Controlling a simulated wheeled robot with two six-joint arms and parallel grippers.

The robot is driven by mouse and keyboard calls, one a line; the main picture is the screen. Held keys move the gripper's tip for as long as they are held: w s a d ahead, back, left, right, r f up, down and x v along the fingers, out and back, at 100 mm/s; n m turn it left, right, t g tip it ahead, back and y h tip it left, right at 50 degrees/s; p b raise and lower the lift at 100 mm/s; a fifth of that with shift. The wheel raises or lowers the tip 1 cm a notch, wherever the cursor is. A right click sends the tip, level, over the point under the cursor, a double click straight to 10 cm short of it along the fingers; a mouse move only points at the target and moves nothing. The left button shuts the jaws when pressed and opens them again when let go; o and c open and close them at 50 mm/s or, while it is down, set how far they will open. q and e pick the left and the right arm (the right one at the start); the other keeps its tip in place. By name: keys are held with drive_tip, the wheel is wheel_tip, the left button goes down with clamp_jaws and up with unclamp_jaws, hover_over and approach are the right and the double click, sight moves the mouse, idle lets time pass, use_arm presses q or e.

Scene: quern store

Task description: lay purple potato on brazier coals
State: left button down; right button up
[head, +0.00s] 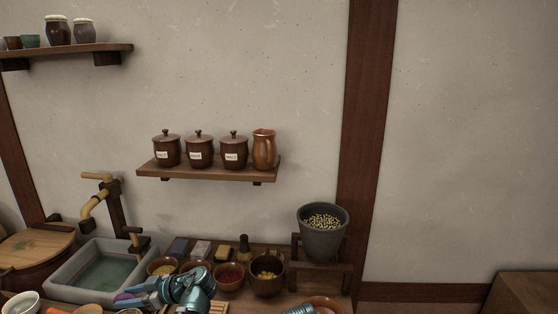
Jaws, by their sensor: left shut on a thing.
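My left gripper (130,294) reaches in at the bottom of the head view, its blue fingers pointing left. It is shut on the purple potato (122,297), of which only a small purple part shows at the fingertips. The gripper is over the front of the counter, close to the basin's right side. No brazier or coals can be made out in this view. My right gripper does not show clearly; only a grey ribbed piece, perhaps of my arm, shows at the bottom edge.
A stone basin (60,283) of water stands left. Bowls of red (229,277) and yellow (267,275) food sit behind and right of the gripper. A grey pot (322,238) of grains stands on a wooden stand. Jars line the wall shelf (208,173).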

sight(129, 296)
use_arm(q)
wheel_tip(129, 296, up, 6)
drive_tip(key=p, duration=0.4)
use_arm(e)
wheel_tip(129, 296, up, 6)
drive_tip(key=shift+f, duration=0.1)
use_arm(q)
drive_tip(key=shift+f, duration=0.15)
